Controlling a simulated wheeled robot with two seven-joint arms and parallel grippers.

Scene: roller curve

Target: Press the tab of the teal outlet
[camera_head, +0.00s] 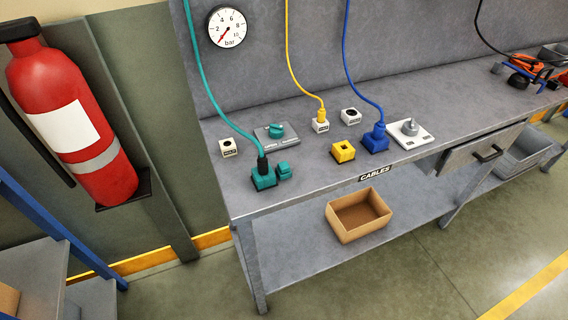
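The teal outlet (263,180) sits near the front left corner of the grey workbench. A teal cable (211,96) runs down the back panel, and its dark plug (262,164) stands in the outlet. A small teal block, which looks like the tab (284,170), is on the outlet's right side. I cannot tell whether it is pressed. Neither of my grippers shows in the head view.
The workbench (300,199) also holds a plate with a teal knob (276,130), a white outlet with a yellow plug (320,122), a yellow socket (343,151), a blue outlet (376,141) and a grey-knob plate (410,132). A cardboard box (358,214) sits on the lower shelf.

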